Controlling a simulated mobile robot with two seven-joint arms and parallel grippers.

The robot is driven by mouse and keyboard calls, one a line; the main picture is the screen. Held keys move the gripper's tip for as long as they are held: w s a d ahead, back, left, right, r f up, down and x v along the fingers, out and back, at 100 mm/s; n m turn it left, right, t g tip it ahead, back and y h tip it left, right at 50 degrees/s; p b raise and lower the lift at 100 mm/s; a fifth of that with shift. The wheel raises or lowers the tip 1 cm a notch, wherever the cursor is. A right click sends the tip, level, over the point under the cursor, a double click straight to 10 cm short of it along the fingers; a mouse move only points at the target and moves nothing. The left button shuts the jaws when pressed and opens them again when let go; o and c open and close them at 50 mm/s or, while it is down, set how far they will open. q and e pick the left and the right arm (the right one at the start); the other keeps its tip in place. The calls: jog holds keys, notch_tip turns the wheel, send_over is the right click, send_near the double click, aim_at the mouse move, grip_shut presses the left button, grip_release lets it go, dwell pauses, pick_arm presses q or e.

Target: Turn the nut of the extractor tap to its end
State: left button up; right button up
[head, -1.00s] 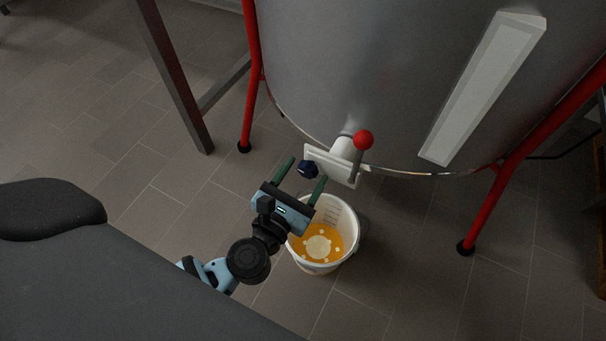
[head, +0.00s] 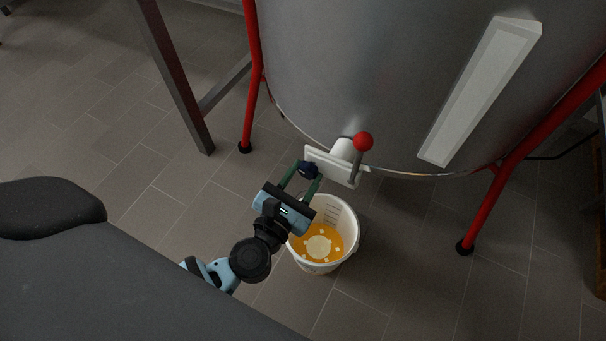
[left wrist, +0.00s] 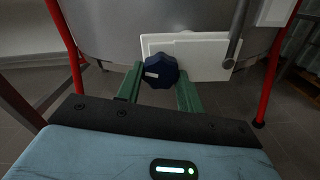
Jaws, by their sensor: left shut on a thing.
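The extractor tap is a white gate plate (head: 332,167) on a short white spout low on the grey steel tank (head: 385,80). Its lever ends in a red ball (head: 363,141). The dark blue nut (head: 308,169) sits at the plate's left part. It also shows in the left wrist view (left wrist: 160,71) as a faceted knob with a small white mark. My left gripper (head: 302,178) has its green fingers shut on the nut, one on each side. The left wrist view shows the fingers (left wrist: 158,84) against it. My right gripper is not in view.
A white bucket (head: 349,205) with orange liquid and pale pieces stands on the tiled floor below the tap. Red tank legs (head: 249,95) stand left and right. A dark metal frame (head: 178,80) stands at the left.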

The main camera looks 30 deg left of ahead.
pick_arm(q)
jog(key=m+p, duration=0.2)
jog(key=m, duration=0.1)
jog(key=shift+r, duration=0.2)
jog(key=m+p, duration=0.2)
jog(key=m, duration=0.3)
jog(key=shift+a, duration=0.1)
jog(key=m+p, duration=0.1)
jog(key=m, duration=0.2)
jog(key=shift+p, duration=0.35)
jog(key=shift+m+p, duration=0.7)
jog(key=shift+m, duration=1.3)
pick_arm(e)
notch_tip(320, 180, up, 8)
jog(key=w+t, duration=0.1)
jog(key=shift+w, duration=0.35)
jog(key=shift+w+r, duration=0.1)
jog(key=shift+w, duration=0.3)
pick_arm(q)
jog(key=o, duration=1)
jog(key=shift+s, duration=0.1)
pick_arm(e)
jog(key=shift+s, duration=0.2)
